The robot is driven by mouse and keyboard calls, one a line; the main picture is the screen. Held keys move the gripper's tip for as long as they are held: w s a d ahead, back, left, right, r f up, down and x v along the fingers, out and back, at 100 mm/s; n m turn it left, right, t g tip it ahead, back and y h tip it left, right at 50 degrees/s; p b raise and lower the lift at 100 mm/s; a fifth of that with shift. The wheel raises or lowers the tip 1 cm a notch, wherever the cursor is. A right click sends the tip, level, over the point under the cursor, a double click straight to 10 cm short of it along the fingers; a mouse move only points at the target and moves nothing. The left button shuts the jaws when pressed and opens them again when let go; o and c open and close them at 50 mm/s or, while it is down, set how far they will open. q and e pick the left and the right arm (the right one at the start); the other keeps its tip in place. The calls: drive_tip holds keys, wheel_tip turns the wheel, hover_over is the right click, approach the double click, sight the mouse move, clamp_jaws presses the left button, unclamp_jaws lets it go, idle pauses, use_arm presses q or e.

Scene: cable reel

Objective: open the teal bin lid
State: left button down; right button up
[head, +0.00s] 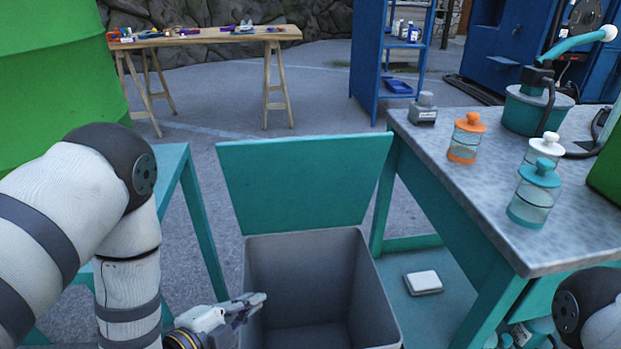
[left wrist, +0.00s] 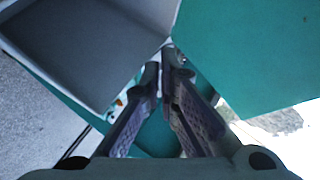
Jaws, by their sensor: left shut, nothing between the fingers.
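The teal bin lid (head: 303,183) stands raised at the back of the grey bin (head: 372,285) in the head view, tilted back, and the bin's empty-looking inside shows. My left gripper (head: 262,299) is shut and empty at the bin's left rim. In the left wrist view its fingertips (left wrist: 168,58) are together, with the bin's grey wall (left wrist: 90,45) at upper left and a broad teal panel, seemingly the lid (left wrist: 250,55), at upper right. I cannot tell whether the fingers touch the bin. Only part of my right arm shows at the lower right; its gripper is out of view.
A metal-topped workbench (head: 440,150) stands right of the bin, holding an orange-lidded jar (head: 466,140), a teal-lidded jar (head: 534,195) and a white-lidded jar (head: 544,150). A teal table frame (head: 190,190) is close on the left. Open floor (head: 330,95) lies behind the bin.

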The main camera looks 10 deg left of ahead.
sight(313, 160)
use_arm(q)
drive_tip(key=w+d+r+m+t+h+b, duration=0.1)
drive_tip(key=w+r+m+t+h, duration=0.3)
drive_tip(key=r, duration=0.3)
drive_tip(key=w+d+r+m+t+h, duration=0.1)
drive_tip(key=w+r+m+t, duration=0.15)
drive_tip(key=r+m, duration=0.35)
drive_tip(key=shift+g, duration=0.45)
drive_tip(key=shift+w+d+r+b, duration=0.1)
drive_tip(key=shift+w+d+r, duration=0.45)
drive_tip(key=shift+w, duration=1.5)
drive_tip(key=shift+w+d+r+b, duration=0.1)
drive_tip(key=shift+w+d+r, duration=0.5)
drive_tip(key=shift+w, duration=1.45)
drive_tip(key=shift+w+d+r+b, duration=0.1)
drive_tip(key=shift+w+d+r, duration=0.45)
drive_tip(key=shift+w, duration=1.5)
use_arm(e)
drive_tip(key=shift+s+f+g, duration=0.3)
drive_tip(key=shift+s+f, duration=0.8)
drive_tip(key=shift+f, duration=0.25)
use_arm(q)
drive_tip(key=shift+a+r, duration=0.1)
drive_tip(key=shift+a, duration=0.05)
